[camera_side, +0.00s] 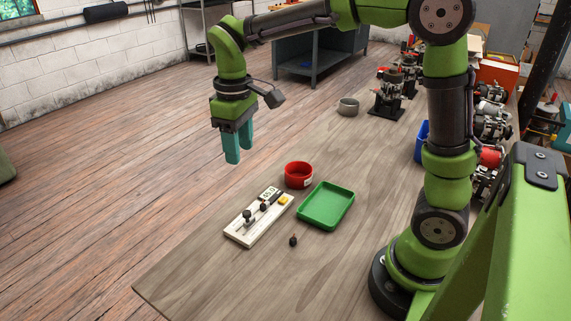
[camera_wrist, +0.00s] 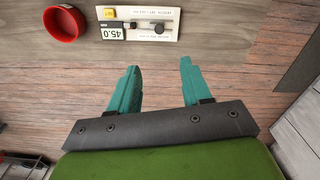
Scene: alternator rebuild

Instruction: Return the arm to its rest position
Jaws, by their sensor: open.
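My gripper (camera_side: 232,157) hangs above the far left part of the wooden table (camera_side: 190,267), pointing down, with nothing between its teal fingers. In the wrist view my gripper (camera_wrist: 158,82) shows its two fingers well apart, with bare wood and floor beyond them. My green arm reaches out from its base at the right of the side view. The gripper is raised clear of the things on the table.
Below my gripper stand a white gauge fixture (camera_side: 258,217) reading 45.0 in the wrist view (camera_wrist: 138,20), a red bowl (camera_side: 298,175) and a green tray (camera_side: 326,206), which looks empty. A small dark piece (camera_side: 293,241) lies nearby. Machines (camera_side: 388,95) and a blue bin (camera_side: 421,140) stand farther back.

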